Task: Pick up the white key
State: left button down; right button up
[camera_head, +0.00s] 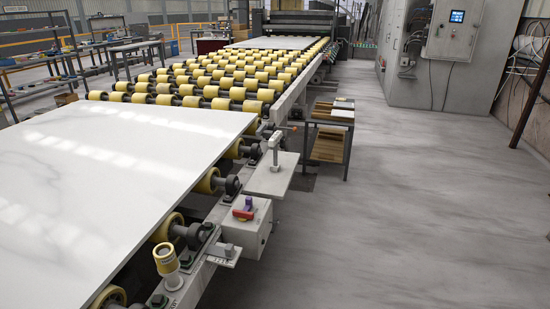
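I cannot make out a white key for certain in the head view. A pale T-shaped piece (275,150) stands upright on a small white plate (272,180) at the conveyor's right side; I cannot tell whether it is the key. Nearer, a white box (255,228) carries a red and purple knob (243,210). Neither of my grippers is in view.
A large white stone slab (100,190) lies on the roller conveyor at left, with yellow rollers (190,88) beyond it. A small table (328,135) stands right of the conveyor. A grey cabinet (412,60) is at back right. The floor (420,210) at right is clear.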

aim_at(273, 142)
jog(key=i+l+u, duration=0.2)
jog(key=i+l, duration=0.65)
jog(key=i, duration=0.35)
jog(key=i+l+u, duration=0.25)
jog(key=i+l, duration=0.75)
jog(key=i+l+u, duration=0.2)
jog(key=i+l, duration=0.95)
jog(key=i+l+u, duration=0.15)
jog(key=i+l, duration=0.55)
jog(key=i+l+u, duration=0.2)
jog(key=i+l, duration=0.75)
jog(key=i, duration=0.15)
jog(key=u, duration=2.4)
